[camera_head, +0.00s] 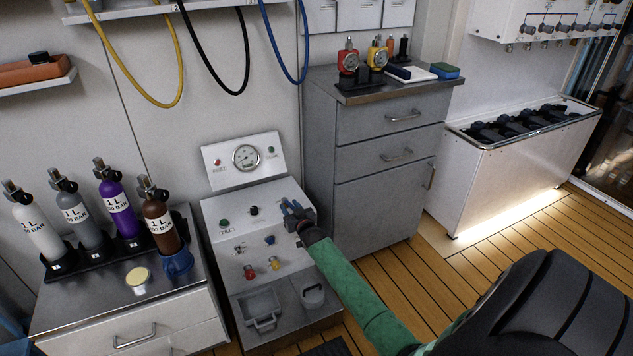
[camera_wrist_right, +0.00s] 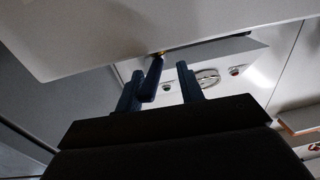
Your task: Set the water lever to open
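The white fill panel (camera_head: 228,210) stands low at the centre of the head view. My right gripper (camera_head: 291,207) is at the upper right of its sloping face, reached by my green arm. In the right wrist view, the fingers of my right gripper (camera_wrist_right: 160,90) stand apart. A blue lever-like piece (camera_wrist_right: 152,78) with a brass-coloured base shows between them, close to the left finger; I cannot tell whether they touch. The fingers hide this spot in the head view. Labels are too small to identify the water lever. My left gripper is out of view.
A blue knob (camera_head: 270,240), red knob (camera_head: 249,272) and yellow knob (camera_head: 274,263) sit lower on the panel. A round gauge (camera_head: 246,157) is on its upright back. Bottles (camera_head: 118,205) stand left; a grey cabinet (camera_head: 375,215) stands close on the right.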

